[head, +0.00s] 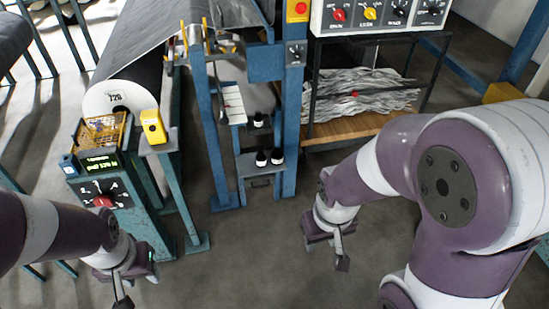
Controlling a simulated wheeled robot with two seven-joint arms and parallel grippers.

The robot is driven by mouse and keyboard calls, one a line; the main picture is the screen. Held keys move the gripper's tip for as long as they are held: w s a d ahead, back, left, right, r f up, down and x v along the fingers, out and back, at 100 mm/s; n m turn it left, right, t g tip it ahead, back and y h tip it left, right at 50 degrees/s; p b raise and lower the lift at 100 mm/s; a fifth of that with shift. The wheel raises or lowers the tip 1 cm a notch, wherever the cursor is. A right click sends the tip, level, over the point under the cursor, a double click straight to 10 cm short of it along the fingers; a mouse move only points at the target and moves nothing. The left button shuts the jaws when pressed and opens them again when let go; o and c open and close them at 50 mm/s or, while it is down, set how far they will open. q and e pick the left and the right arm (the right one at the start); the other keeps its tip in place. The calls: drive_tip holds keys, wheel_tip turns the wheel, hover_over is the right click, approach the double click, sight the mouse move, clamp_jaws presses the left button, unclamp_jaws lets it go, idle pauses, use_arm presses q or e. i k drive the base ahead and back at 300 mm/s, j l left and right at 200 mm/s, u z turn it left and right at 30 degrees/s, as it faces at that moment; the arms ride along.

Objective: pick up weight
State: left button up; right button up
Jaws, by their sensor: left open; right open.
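Small dark objects with pale parts, possibly the weights, stand on a blue stand. Two (269,157) are side by side on its lower shelf, and one (258,120) is on a step above. They are too small to identify for sure. My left gripper (130,286) is open and empty at the lower left, over the floor in front of the green machine. My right gripper (335,252) is open and empty over the floor, to the right of and nearer than the stand. Neither gripper touches any of these objects.
A large grey roll (122,92) lies at the left behind a green machine with a control box (105,190). A yellow device (153,126) sits on a post. A control panel (380,15) stands above a wooden shelf (350,127) with grey material. The middle floor is clear.

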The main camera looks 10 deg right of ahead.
sight(258, 119)
drive_tip(key=i+l+z, duration=0.25)
drive_tip(key=i, duration=0.9)
drive_tip(key=i+z, duration=0.3)
drive_tip(key=i, duration=0.85)
